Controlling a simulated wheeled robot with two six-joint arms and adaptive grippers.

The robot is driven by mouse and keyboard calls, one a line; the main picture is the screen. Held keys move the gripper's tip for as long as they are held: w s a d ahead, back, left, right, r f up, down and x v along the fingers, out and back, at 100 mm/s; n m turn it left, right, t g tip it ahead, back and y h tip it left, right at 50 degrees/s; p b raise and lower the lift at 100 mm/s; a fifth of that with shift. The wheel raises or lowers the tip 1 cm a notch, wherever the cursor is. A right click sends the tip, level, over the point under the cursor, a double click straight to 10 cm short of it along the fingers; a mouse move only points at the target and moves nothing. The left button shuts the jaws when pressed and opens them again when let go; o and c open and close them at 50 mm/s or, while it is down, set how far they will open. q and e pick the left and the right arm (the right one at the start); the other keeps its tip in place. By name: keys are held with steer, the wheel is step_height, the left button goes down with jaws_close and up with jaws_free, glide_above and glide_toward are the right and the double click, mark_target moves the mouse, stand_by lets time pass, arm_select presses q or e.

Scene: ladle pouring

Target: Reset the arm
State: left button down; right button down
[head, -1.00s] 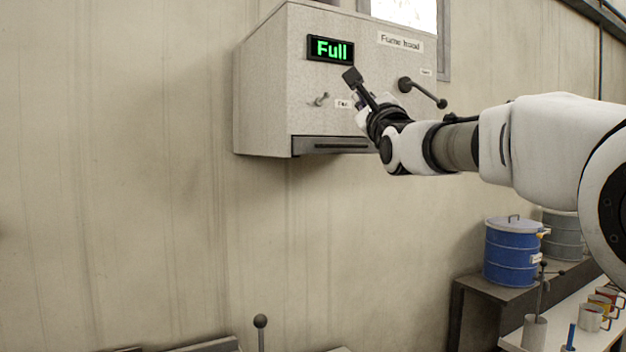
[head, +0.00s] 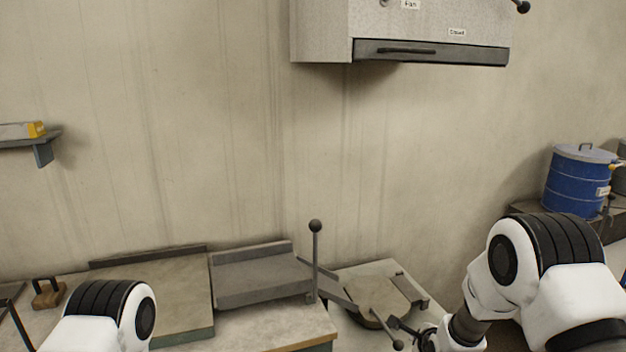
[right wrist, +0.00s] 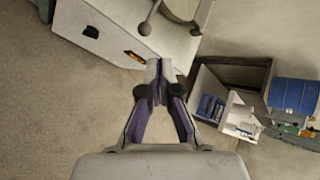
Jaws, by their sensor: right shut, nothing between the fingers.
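My right arm reaches down from the right edge of the head view. Its gripper (head: 404,328) is low there, partly cut off by the bottom edge, in front of the round plate. In the right wrist view the two fingers (right wrist: 158,72) are together, with nothing between them. They are clear of the things behind them, with floor and a bench below. Part of my left arm shows at the lower left of the head view; its gripper is out of view. The fume hood (head: 320,32) is on the wall, above and apart from my right gripper.
A bench carries a grey inclined tray (head: 262,278) and an upright lever with a ball knob (head: 315,226). A round plate (head: 375,300) lies on the surface beside it. A blue drum (head: 575,185) stands at right. A small shelf (head: 45,146) is at far left.

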steer(key=s+f+n+g, duration=0.35)
steer(key=s+f, duration=0.55)
steer(key=s, duration=0.4)
steer(key=s+f+n+g, duration=0.35)
steer(key=s+f, duration=0.45)
steer(key=s, duration=0.6)
steer(key=s+r+n+g, duration=0.1)
steer(key=s+n+g, duration=0.1)
steer(key=s+n, duration=1.4)
steer(key=shift+r+g, duration=0.3)
steer(key=shift+g, duration=0.1)
steer(key=shift+s+d, duration=0.1)
